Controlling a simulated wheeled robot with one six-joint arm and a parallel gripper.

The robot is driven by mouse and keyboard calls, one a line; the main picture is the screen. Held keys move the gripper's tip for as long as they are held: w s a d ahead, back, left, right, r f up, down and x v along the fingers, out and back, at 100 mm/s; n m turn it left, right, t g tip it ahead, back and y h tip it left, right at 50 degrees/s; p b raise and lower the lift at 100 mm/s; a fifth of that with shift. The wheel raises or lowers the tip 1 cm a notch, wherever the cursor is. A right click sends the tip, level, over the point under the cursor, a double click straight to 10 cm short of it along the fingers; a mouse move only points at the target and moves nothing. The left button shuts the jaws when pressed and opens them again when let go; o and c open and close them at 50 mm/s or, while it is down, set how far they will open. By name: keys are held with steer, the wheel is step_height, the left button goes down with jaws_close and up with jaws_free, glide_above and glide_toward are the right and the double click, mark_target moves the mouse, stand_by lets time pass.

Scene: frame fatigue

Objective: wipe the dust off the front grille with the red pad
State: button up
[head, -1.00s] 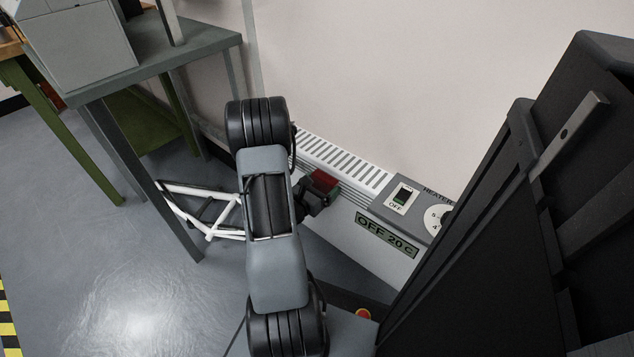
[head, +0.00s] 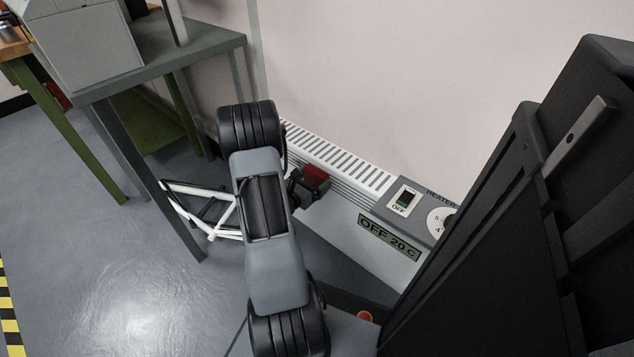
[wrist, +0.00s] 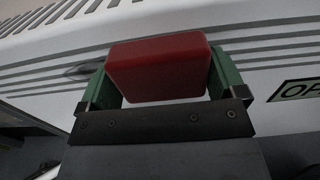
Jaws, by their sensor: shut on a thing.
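The red pad (wrist: 160,68) is held between the two green fingers of my gripper (wrist: 163,80) in the wrist view. In the head view the pad (head: 316,173) shows at the end of my gripper (head: 309,183), close to the heater's front. The white heater (head: 352,228) stands along the wall. Its front grille (wrist: 268,48) is a set of grey horizontal slots, seen on both sides of the pad. A dark grey smudge (wrist: 84,71) lies on the slots left of the pad. I cannot tell whether the pad touches the grille.
The heater's control panel (head: 411,207) has a switch marked OFF and a dial. A display (head: 388,237) reads OFF 20 C. A white bicycle frame (head: 205,215) is on the left by a grey table (head: 165,62). Open floor lies at lower left.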

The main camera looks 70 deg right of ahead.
mark_target(292, 157)
steer(key=shift+w+d+b, duration=0.2)
steer(key=shift+w+d, duration=0.45)
steer(key=shift+w, duration=1.25)
steer(key=shift+w+d+b, duration=0.15)
steer(key=shift+w+d, duration=0.5)
steer(key=shift+w, duration=1.3)
steer(key=shift+w+d+b, duration=0.2)
steer(key=shift+w+d, duration=0.45)
steer(key=shift+w, duration=1.25)
steer(key=v, duration=0.6)
steer(key=shift+p, duration=0.45)
steer(key=shift+a, duration=0.15)
steer(key=shift+v, duration=1.4)
